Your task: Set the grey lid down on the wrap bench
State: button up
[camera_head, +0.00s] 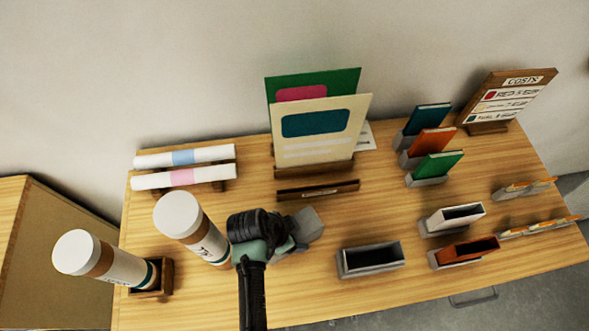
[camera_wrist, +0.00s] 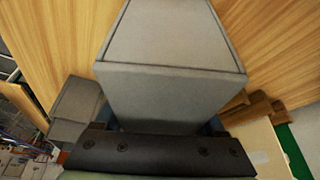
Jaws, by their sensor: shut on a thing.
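My gripper (camera_head: 290,237) is shut on a grey, box-shaped piece that I take to be the grey lid (camera_head: 308,224). The lid fills the upper middle of the wrist view (camera_wrist: 170,70), with its flat sides showing. It is above a wooden bench top (camera_head: 330,222), which I take to be the wrap bench. My arm hides part of the bench below, and I cannot tell whether the lid touches it.
Tall white-capped tubes (camera_head: 178,215) stand left of my gripper. An open dark grey box (camera_head: 370,260) stands to the right. Behind are a wooden strip (camera_head: 318,190) and upright cards (camera_head: 325,130). White rolls (camera_head: 185,157) lie at back left.

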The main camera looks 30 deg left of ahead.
jog(key=shift+f, duration=0.2)
jog(key=o, duration=1.3)
jog(key=shift+r, duration=0.25)
jog(key=shift+b+v, duration=0.45)
jog(key=shift+v, duration=3.25)
